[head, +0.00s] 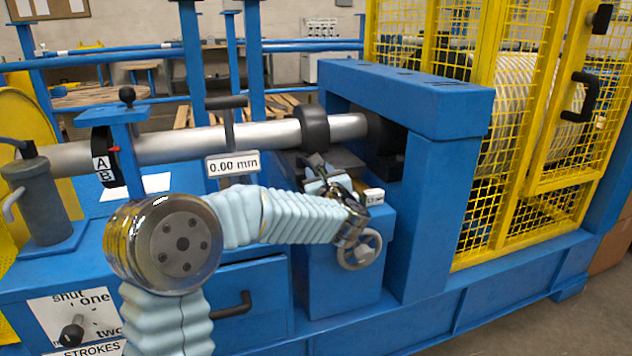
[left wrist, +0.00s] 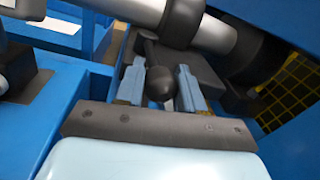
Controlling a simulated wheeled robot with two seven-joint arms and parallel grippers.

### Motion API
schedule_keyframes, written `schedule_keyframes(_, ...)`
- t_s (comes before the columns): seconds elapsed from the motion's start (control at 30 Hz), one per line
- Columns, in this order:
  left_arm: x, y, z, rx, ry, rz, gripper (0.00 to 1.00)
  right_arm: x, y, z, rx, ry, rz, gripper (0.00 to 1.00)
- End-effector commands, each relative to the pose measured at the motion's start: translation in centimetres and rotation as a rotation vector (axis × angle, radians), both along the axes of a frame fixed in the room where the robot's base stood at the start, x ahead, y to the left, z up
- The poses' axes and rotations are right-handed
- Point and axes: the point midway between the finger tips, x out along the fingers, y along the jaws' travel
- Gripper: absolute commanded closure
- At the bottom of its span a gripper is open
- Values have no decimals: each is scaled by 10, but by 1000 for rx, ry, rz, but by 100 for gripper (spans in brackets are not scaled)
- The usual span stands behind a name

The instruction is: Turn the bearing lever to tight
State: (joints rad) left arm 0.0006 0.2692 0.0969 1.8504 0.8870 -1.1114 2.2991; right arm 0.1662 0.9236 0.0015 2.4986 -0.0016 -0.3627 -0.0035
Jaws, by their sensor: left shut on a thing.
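The bearing lever shows in the left wrist view as a dark stem ending in a black ball knob (left wrist: 160,84), below the shaft. My left gripper (left wrist: 162,88) has one finger on each side of the knob and is shut on it. In the head view, my left gripper (head: 318,172) is at the blue bearing block below the shaft's dark collar; the lever there is mostly hidden by my gripper and arm. Any tight or loose marking on the lever cannot be read. My right gripper is in neither view.
The grey shaft (head: 215,140) runs just above my left gripper. A blue frame (head: 440,190) stands to its right, with a yellow mesh guard (head: 510,130) beyond. A handwheel (head: 359,250) is below my wrist. A "0.00 mm" sign (head: 233,164) stands left of the gripper.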

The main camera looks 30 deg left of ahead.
Motion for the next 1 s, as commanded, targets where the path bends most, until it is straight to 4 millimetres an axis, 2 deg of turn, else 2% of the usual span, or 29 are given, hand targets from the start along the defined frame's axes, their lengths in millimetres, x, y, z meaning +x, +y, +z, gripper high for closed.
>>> schedule_keyframes(0.03, 5, -4, -8, 1, -13, 38, 100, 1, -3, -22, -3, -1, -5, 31)
schedule_keyframes(0.1, 12, -8, -6, -3, -9, 110, 100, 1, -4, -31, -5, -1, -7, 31)
schedule_keyframes(0.4, 29, -15, 1, -2, -2, 308, 100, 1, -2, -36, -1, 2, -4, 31)
schedule_keyframes(0.77, 29, -15, 1, -2, 0, 324, 100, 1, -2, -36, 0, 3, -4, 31)
schedule_keyframes(0.8, 29, -15, 1, -2, 0, 324, 56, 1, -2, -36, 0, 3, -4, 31)
schedule_keyframes(0.9, 29, -15, 1, -2, 0, 323, 41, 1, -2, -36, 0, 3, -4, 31)
schedule_keyframes(1.0, 30, -15, 1, -3, 0, 321, 38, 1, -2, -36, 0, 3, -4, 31)
